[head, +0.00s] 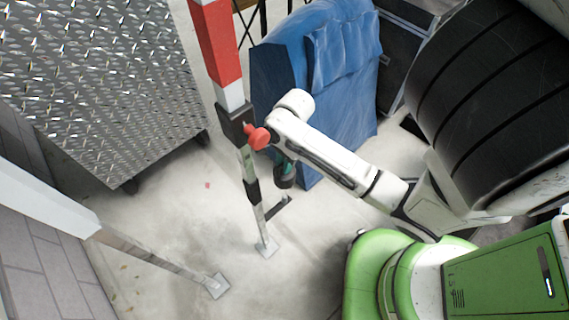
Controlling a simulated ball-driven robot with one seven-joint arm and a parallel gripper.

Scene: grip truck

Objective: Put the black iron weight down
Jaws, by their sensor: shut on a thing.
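My white arm reaches left from my green base, and its end hangs down in front of the blue covered object. My gripper (284,169) is small and dark at the arm's end, partly hidden under it. A small dark lump at its tip, the black iron weight (286,182) as far as I can tell, hangs above the pale floor. The fingers are too small to make out. The weight's full shape is hidden.
A red and white post (217,45) with a dark clamp, crank and square foot stands just left of my gripper. A blue covered object (345,75) stands behind. A diamond-plate metal box (95,75) fills the upper left.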

